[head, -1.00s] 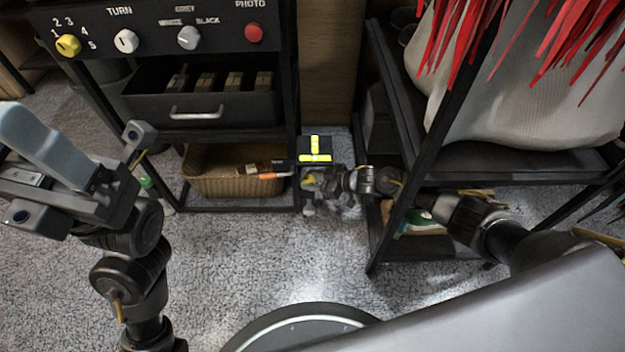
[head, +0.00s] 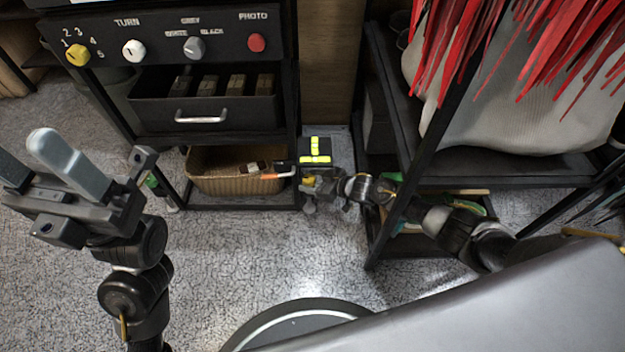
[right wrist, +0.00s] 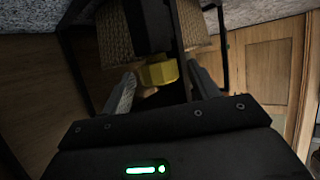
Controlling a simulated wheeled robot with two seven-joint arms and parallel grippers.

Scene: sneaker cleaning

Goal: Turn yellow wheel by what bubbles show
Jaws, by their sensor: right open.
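A black box with bright yellow bubble vials (head: 315,150) stands at the back middle in the head view. Bubbles inside the vials are too small to read. A small yellow wheel (head: 308,180) shows below the vials, partly hidden by my right gripper (head: 312,190). In the right wrist view the yellow wheel (right wrist: 159,72) lies between the two fingertips of my right gripper (right wrist: 160,76), which is open around it. Contact cannot be told. My left gripper (head: 24,152) is raised at the left, open and empty, far from the wheel.
A panel with a yellow knob (head: 77,54), white and grey knobs and a red button stands at the back left. A wicker basket (head: 235,172) sits beside the box. A dark shelf frame (head: 412,150) stands close by my right arm.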

